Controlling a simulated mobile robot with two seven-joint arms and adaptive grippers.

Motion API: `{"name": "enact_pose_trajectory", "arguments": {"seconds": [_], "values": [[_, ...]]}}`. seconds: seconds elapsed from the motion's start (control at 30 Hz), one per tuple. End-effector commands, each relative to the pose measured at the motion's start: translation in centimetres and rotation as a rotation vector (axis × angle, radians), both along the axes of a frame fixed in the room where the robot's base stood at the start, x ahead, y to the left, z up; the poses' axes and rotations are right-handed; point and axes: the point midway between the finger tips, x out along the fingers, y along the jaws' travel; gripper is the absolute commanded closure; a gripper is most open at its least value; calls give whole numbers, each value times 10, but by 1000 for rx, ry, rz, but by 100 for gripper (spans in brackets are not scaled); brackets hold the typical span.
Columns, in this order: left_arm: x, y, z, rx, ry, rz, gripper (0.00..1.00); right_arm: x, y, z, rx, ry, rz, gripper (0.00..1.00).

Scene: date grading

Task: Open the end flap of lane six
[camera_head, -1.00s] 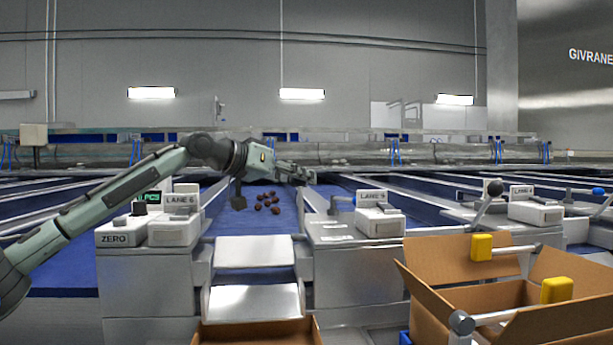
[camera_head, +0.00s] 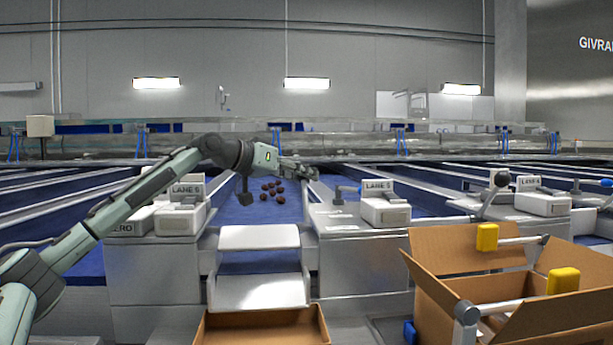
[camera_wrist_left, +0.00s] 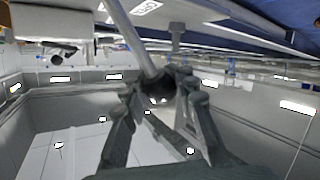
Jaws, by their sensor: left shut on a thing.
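The lane six sign (camera_head: 186,189) stands on a white box left of a blue belt (camera_head: 235,211). Several dark dates (camera_head: 272,190) lie on this belt. At its near end is a pale upper plate (camera_head: 259,237), which looks like the end flap, above a second sloping plate (camera_head: 259,291). My left gripper (camera_head: 311,173) is over the right side of the lane. In the left wrist view, the left gripper (camera_wrist_left: 160,92) is shut on a metal lever (camera_wrist_left: 137,42) near its rounded end. The lever's link to the flap is hidden. My right gripper is out of view.
An open cardboard box (camera_head: 450,270) stands at the right, with yellow blocks (camera_head: 487,237) on rods beside its flaps. Another carton (camera_head: 262,325) sits below the sloping plate. The lane five box (camera_head: 385,208) stands right of the belt.

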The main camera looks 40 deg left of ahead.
Motion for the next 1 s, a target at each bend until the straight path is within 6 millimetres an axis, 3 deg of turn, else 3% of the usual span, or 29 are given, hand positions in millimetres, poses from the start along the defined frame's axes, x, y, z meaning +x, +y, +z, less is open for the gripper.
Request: {"name": "enact_pose_trajectory", "arguments": {"seconds": [0.1,0.13,0.3,0.67,1.0], "values": [[-1,5,-1,7,5,9,100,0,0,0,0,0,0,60],[-1,5,-1,7,5,10,73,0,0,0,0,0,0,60],[-1,4,-1,5,3,7,52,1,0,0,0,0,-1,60],[-2,2,0,4,3,3,51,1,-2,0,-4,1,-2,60],[-19,7,3,7,6,4,51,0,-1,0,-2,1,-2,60]]}}
